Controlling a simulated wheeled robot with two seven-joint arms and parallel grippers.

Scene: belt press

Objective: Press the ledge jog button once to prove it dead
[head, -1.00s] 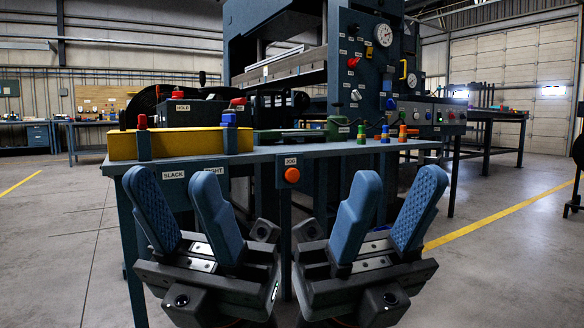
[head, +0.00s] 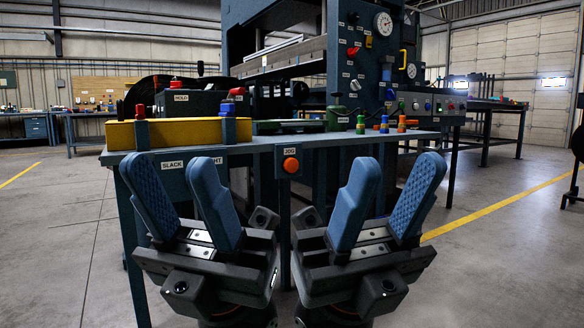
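The orange round jog button (head: 291,165) sits on a small panel under the JOG label, on the front edge of the ledge (head: 330,138). My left gripper (head: 176,178) is in front of the ledge, left of and below the button. Its two blue padded fingers are spread apart with nothing between them. My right gripper (head: 400,178) is to the right of and below the button. Its fingers are also spread and empty. Neither gripper seems to touch the button, and the button is not covered.
A yellow block (head: 180,131) lies on the ledge's left, near a SLACK label (head: 172,165). Small coloured pieces (head: 384,124) stand on its right. The belt press (head: 335,60) rises behind, with gauge and knobs. Floor at right is open.

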